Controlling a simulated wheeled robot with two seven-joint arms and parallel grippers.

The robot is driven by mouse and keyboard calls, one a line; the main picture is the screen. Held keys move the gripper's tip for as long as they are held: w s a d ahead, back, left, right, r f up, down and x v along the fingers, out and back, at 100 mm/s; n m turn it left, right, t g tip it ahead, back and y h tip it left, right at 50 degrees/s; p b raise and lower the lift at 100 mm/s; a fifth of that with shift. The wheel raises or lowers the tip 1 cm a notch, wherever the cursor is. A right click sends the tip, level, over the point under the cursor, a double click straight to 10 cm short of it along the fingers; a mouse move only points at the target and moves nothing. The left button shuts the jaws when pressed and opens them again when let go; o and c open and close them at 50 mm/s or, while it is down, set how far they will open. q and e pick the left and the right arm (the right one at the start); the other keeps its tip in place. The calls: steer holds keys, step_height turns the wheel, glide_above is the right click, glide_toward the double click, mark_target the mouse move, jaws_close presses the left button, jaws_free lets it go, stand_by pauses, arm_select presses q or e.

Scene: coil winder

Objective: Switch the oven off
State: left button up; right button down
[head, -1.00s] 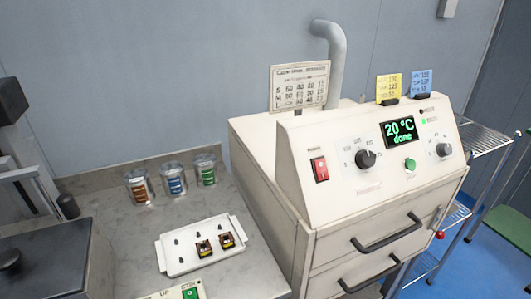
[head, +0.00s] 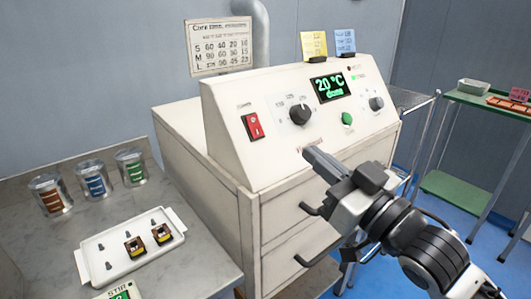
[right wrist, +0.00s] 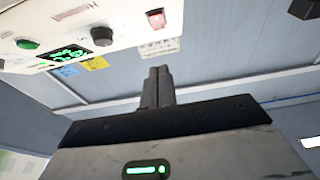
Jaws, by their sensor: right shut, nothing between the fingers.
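The oven (head: 230,165) is a cream cabinet with a sloped control panel. Its red rocker switch (head: 253,125) is at the panel's left; it also shows in the right wrist view (right wrist: 156,18). The green display (head: 329,88) reads 20 °C and "done". A black knob (head: 300,114), a green button (head: 347,118) and a smaller grey knob (head: 376,103) sit on the panel. My right gripper (head: 308,152) is shut and empty, just in front of the panel's lower edge, right of and below the switch; its fingers also show in the right wrist view (right wrist: 158,73). My left gripper is not in view.
A white tray (head: 92,244) with small parts lies on the grey counter (head: 200,262) at left, near several jars (head: 95,183). Two drawer handles (head: 318,252) jut from the oven front. A green shelf rack (head: 470,195) stands at right.

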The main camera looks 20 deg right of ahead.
mark_target(255, 126)
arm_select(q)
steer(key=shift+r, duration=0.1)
arm_select(e)
steer(key=shift+s+r, duration=0.1)
steer(key=shift+r, duration=0.3)
steer(key=shift+a, duration=0.1)
steer(key=x, duration=0.4)
steer(key=f+x, duration=0.1)
steer(key=x, duration=0.3)
steer(key=f+p+x, duration=0.1)
steer(key=x, duration=0.3)
steer(key=shift+w+a, duration=0.1)
steer(key=shift+w, duration=0.35)
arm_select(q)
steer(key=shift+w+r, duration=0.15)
arm_select(e)
steer(key=shift+w+a+f, duration=0.1)
steer(key=shift+w+f, duration=0.15)
